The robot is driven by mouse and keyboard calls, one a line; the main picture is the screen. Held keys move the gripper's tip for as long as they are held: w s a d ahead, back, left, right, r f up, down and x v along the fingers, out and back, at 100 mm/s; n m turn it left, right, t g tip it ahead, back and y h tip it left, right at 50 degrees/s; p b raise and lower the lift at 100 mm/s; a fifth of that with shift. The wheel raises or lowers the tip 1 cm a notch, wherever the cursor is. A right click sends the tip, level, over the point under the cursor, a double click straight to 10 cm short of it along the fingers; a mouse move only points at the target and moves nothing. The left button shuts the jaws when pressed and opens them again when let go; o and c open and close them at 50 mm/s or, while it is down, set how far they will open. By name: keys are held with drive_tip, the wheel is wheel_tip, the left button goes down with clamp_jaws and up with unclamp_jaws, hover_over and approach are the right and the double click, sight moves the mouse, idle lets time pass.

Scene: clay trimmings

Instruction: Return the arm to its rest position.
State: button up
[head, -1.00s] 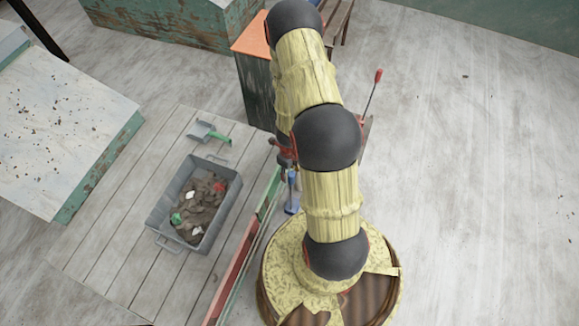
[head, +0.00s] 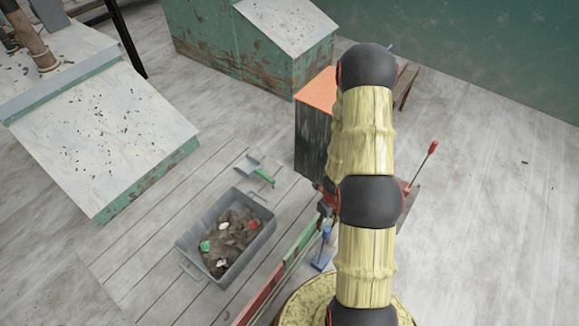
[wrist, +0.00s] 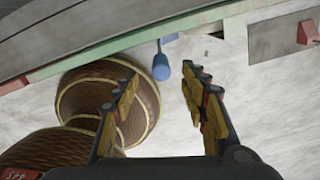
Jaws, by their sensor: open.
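My arm, with yellow links and black joints, stands raised at the right of the middle in the head view. In the wrist view my gripper (wrist: 165,90) is open, its two yellow-and-black fingers apart with nothing between them. Beyond the fingertips are a blue-handled tool (wrist: 161,66) and the pale floor. A grey bin (head: 183,243) holding brown clay trimmings with red, green and white bits stands on the planks, left of the arm.
A scoop with a green handle (head: 262,177) lies behind the bin. An orange-topped stand (head: 312,140) is close behind the arm. A sloped board (head: 100,130) stands at the left and a green chest (head: 215,45) at the back. The floor at the right is mostly clear.

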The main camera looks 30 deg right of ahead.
drive_tip(key=a+n+y, duration=0.2)
drive_tip(key=a+n, duration=0.4)
drive_tip(key=n, duration=0.1)
drive_tip(key=a+r+n+y, duration=0.1)
drive_tip(key=a+r+n, duration=0.2)
drive_tip(key=r+n, duration=0.4)
drive_tip(key=a+r+n+y, duration=0.1)
drive_tip(key=a+r+n, duration=0.35)
drive_tip(key=r, duration=0.45)
drive_tip(key=s+a+r+n+t+h+p, duration=0.1)
drive_tip(key=r+n, duration=0.4)
drive_tip(key=r, duration=0.7)
drive_tip(key=s+a+r+n+t+h+p, duration=0.1)
drive_tip(key=s+a+r+n, duration=0.3)
drive_tip(key=r, duration=0.9)
drive_tip(key=s+a+r+n+t+h+p, duration=0.1)
drive_tip(key=s+a+r+n+t+p, duration=0.1)
drive_tip(key=r+n, duration=0.5)
wheel_tip(320, 180, up, 6)
drive_tip(key=shift+s+a+r+t+h+p, duration=0.2)
drive_tip(key=shift+a+t+h+p, duration=0.25)
drive_tip(key=shift+a+t, duration=0.45)
